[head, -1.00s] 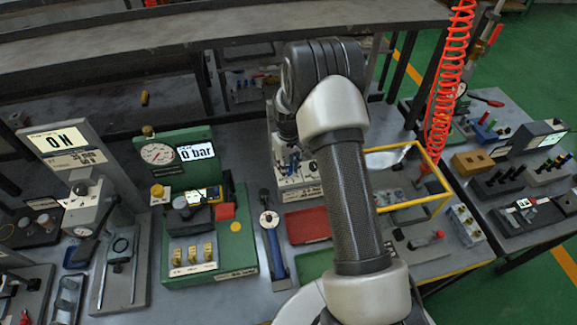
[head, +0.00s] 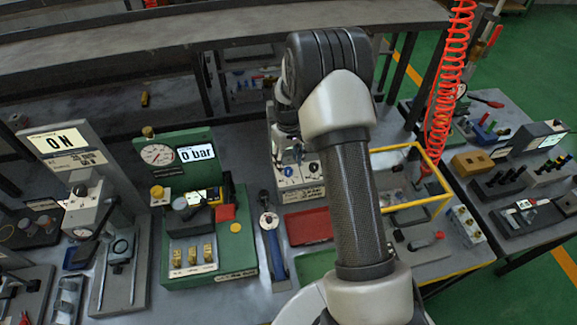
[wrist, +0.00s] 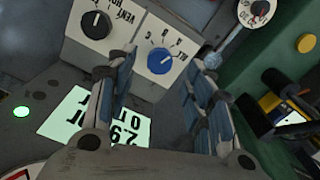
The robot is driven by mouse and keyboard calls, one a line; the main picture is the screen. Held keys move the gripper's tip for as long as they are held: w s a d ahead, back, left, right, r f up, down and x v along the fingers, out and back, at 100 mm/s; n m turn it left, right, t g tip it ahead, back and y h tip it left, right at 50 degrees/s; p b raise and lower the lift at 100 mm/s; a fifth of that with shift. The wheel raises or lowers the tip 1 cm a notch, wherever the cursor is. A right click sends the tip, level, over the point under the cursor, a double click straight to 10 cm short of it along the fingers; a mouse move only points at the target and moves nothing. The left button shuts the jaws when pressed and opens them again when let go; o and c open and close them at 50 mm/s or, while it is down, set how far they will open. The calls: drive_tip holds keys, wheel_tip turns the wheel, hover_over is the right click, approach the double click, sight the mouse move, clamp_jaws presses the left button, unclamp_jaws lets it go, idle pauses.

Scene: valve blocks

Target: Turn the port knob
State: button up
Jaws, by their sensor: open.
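The blue knob (wrist: 160,60) sits on a light plate with the letters A, B, C and ALL around it, and I take it as the port knob. Its white mark points to the right, roughly toward ALL. My gripper (wrist: 165,56) is open, one finger on each side of the blue knob in the wrist view. I cannot tell whether the fingertips touch it. In the head view the blue knob (head: 288,171) shows low on the block's front, below my wrist, and my fingers are hard to make out there.
A black knob (wrist: 95,24) marked VENT and HOLD is close to the left finger. A lit display (wrist: 95,118) lies below. In the head view a green gauge block (head: 205,225) stands left and a red tray (head: 308,226) in front.

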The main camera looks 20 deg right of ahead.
sight(288, 170)
wheel_tip(288, 170, up, 8)
drive_tip(key=shift+r, duration=0.2)
idle(0.5)
